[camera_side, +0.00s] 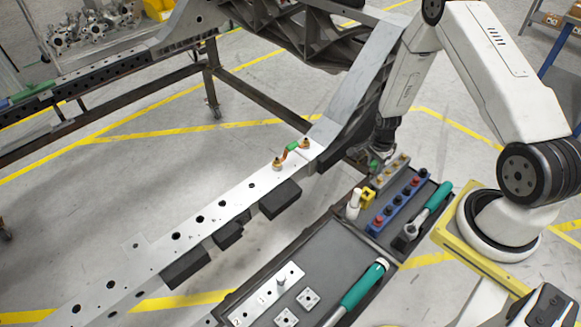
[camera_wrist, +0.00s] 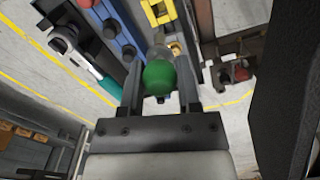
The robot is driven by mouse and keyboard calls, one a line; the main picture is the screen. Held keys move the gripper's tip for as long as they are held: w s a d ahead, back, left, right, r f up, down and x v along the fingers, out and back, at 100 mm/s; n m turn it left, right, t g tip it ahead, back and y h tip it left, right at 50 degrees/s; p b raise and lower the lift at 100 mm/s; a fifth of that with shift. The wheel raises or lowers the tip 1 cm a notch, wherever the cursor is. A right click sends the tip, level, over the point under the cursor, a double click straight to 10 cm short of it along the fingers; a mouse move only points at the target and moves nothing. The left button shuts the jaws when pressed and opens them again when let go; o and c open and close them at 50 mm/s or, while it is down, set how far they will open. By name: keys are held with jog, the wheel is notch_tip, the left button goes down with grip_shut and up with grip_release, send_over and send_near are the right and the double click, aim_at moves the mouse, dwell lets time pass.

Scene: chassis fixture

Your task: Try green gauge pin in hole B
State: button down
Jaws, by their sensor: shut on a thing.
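The green gauge pin (camera_wrist: 158,77) is between the two fingers of my gripper (camera_wrist: 160,88) in the wrist view, with its rounded green head towards the camera. My gripper is shut on the pin. I cannot tell whether the pin's lower end is still in the rack. The pale chassis rail (camera_side: 236,199) lies to the left with several dark holes along its top. No letter can be read, so I cannot tell which is hole B.
A blue socket rail (camera_side: 383,217), a yellow piece (camera_side: 368,196) and a green-handled ratchet (camera_side: 436,198) lie by the rack. A dark tray (camera_side: 335,253) in front holds metal plates and a green-handled tool (camera_side: 362,288). Brass fittings with a green-sleeved link (camera_side: 293,147) stand on the rail.

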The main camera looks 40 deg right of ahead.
jog(key=shift+r, duration=2.5)
jog(key=shift+r, duration=0.1)
notch_tip(320, 180, up, 12)
jog(key=w+a+n, duration=0.6)
jog(key=w+a, duration=1.4)
jog(key=w+a+n, duration=0.2)
jog(key=a+n, duration=0.4)
jog(key=a, duration=2.2)
jog(key=shift+s+a+f, duration=0.1)
jog(key=shift+a+f, duration=0.05)
jog(key=shift+f, duration=0.65)
jog(key=shift+s+a+f, duration=0.1)
jog(key=shift+a+f, duration=0.1)
jog(key=shift+f, duration=0.55)
jog(key=shift+s+a+f, duration=0.1)
jog(key=shift+a+f, duration=0.05)
jog(key=shift+f, duration=0.65)
